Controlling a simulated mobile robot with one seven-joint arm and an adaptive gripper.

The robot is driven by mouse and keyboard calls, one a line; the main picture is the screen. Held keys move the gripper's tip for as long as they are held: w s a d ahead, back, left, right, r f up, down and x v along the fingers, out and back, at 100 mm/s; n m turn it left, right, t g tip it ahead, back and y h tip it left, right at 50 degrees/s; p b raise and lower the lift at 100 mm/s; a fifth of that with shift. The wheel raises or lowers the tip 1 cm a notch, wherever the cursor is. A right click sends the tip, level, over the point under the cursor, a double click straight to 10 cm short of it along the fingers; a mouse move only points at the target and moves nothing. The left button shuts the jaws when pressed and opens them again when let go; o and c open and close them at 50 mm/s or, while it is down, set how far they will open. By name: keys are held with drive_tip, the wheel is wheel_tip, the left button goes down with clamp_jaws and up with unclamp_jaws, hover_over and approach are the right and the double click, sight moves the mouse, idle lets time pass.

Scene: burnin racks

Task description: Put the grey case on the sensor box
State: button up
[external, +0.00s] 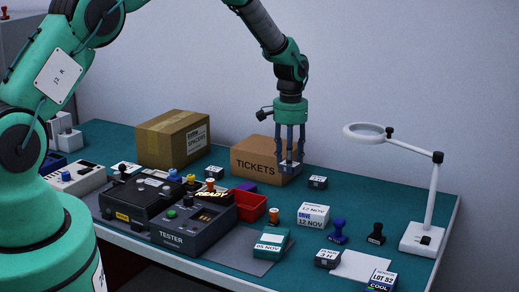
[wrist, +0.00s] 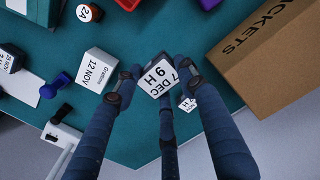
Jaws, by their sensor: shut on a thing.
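My gripper (external: 290,165) is shut on a small grey case (wrist: 158,80) with a white label reading "7 DEC 9 H". It holds the case above the teal table, in front of the TICKETS carton's right end in the external view. In that view the fingers partly cover the case (external: 289,168). My gripper's fingers (wrist: 158,88) are around it in the wrist view. A white box (external: 313,215) marked "12 NOV" stands apart on the table and also shows in the wrist view (wrist: 93,70). Its small print is unclear; I cannot tell which box is the sensor box.
The TICKETS carton (external: 263,160) stands close by my gripper. A small labelled case (external: 317,182) lies near it. A green-edged box (external: 271,243), a dark case (external: 327,258), stamps (external: 338,232) and a magnifier lamp (external: 430,205) stand toward the front right. The tester (external: 195,222) is left.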

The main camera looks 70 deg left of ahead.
drive_tip(key=shift+d, duration=0.1)
drive_tip(key=d, duration=0.5)
drive_tip(key=w+d, duration=0.1)
drive_tip(key=d, duration=0.3)
drive_tip(key=d+b, duration=0.1)
drive_tip(key=d, duration=0.4)
drive_tip(key=shift+w+d, duration=0.3)
drive_tip(key=shift+w, duration=0.05)
drive_tip(key=s+d+b, duration=0.1)
drive_tip(key=s+d, duration=0.3)
drive_tip(key=d, duration=0.7)
drive_tip(key=s+d+b, duration=0.1)
drive_tip(key=s+d, duration=0.3)
drive_tip(key=d, duration=0.8)
drive_tip(key=s+d+n+b, duration=0.1)
drive_tip(key=s+d, duration=0.3)
drive_tip(key=d, duration=0.8)
drive_tip(key=shift+f, duration=0.45)
hover_over(381, 281)
drive_tip(key=shift+w+f+p, duration=0.1)
drive_tip(key=shift+f+p, duration=0.3)
drive_tip(key=shift+f, duration=0.35)
drive_tip(key=shift+f, duration=0.1)
